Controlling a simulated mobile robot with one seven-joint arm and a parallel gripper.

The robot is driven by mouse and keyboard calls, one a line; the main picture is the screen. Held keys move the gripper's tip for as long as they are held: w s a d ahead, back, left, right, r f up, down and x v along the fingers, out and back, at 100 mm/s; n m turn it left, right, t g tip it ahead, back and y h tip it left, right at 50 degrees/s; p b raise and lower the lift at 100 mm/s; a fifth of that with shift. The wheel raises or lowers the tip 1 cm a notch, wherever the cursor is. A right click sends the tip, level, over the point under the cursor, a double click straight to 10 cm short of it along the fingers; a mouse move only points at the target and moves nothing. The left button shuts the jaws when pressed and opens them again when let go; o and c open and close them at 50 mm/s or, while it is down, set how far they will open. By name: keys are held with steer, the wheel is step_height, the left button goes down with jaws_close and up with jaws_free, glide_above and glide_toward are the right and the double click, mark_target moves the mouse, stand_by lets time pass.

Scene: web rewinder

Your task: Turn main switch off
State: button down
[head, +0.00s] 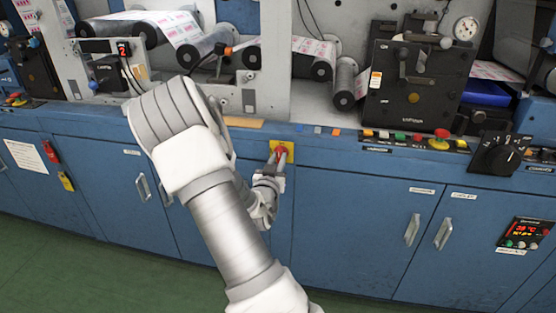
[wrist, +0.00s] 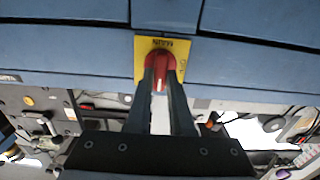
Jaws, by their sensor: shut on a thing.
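The main switch is a red rotary knob (wrist: 155,66) on a yellow plate (wrist: 139,55) marked "MAIN", set in the blue cabinet front. The wrist view shows the plate upside down, with the knob's white mark between my fingers. In the head view the yellow plate (head: 290,149) sits just under the machine's ledge, and the red knob (head: 279,152) is partly hidden by my gripper. My gripper (wrist: 160,82) is shut on the red knob, one dark finger on each side. It also shows in the head view (head: 280,158).
Blue cabinet doors (head: 350,215) with metal handles run below the ledge. Green floor (head: 50,250) is clear in front.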

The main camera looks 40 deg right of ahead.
steer(key=shift+n, duration=0.3)
steer(key=n, duration=0.4)
steer(key=shift+w+a+n, duration=0.1)
steer(key=shift+n, duration=0.2)
steer(key=n+p, duration=0.1)
steer(key=n, duration=0.3)
steer(key=shift+a+p, duration=0.1)
steer(key=shift+p, duration=0.2)
steer(key=shift+w+f+n+p, duration=0.15)
steer(key=shift+n+p, duration=0.3)
steer(key=shift+n, duration=1.75)
steer(key=shift+s+f+n+p, duration=0.1)
steer(key=shift+n+p, duration=0.35)
steer(key=shift+n, duration=1.75)
steer(key=c, duration=0.8)
jaws_free()
